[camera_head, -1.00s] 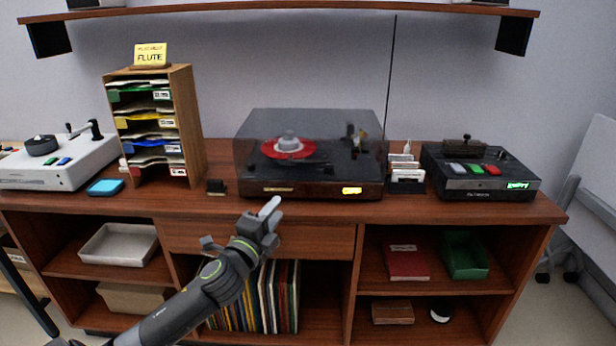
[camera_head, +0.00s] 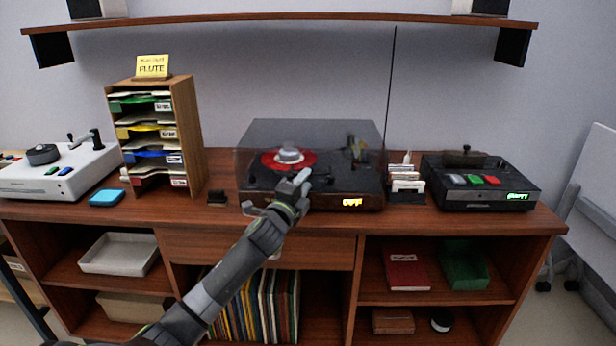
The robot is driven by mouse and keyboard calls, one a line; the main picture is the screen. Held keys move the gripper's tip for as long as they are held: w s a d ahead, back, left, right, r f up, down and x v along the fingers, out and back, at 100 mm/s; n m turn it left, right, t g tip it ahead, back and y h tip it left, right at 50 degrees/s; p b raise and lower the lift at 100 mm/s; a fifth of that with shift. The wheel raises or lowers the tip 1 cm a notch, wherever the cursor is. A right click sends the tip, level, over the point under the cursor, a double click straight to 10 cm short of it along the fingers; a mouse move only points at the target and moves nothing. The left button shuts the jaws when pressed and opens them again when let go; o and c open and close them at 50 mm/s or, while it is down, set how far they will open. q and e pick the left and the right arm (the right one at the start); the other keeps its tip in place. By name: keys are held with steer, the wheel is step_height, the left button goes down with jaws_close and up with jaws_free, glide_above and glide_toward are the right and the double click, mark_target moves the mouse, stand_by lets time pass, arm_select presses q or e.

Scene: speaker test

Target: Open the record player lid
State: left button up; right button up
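The record player (camera_head: 330,200) stands on the wooden cabinet top, in the middle of the head view. Its smoky see-through lid (camera_head: 330,134) is down over the platter, where a red record (camera_head: 300,163) shows. A small lit label (camera_head: 352,202) glows on its front. My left gripper (camera_head: 288,193) is at the player's front edge, left of its middle, and hides part of the front. I cannot tell whether it touches the lid, or whether its fingers are open or shut. My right gripper is not in view.
A wooden sorter (camera_head: 186,140) with papers stands to the left. A small card box (camera_head: 405,187) and a dark tape deck (camera_head: 485,197) stand to the right. A wall shelf (camera_head: 280,17) hangs above.

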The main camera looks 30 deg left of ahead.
mark_target(312, 154)
arm_select(q)
steer(key=shift+x, duration=1.35)
jaws_close()
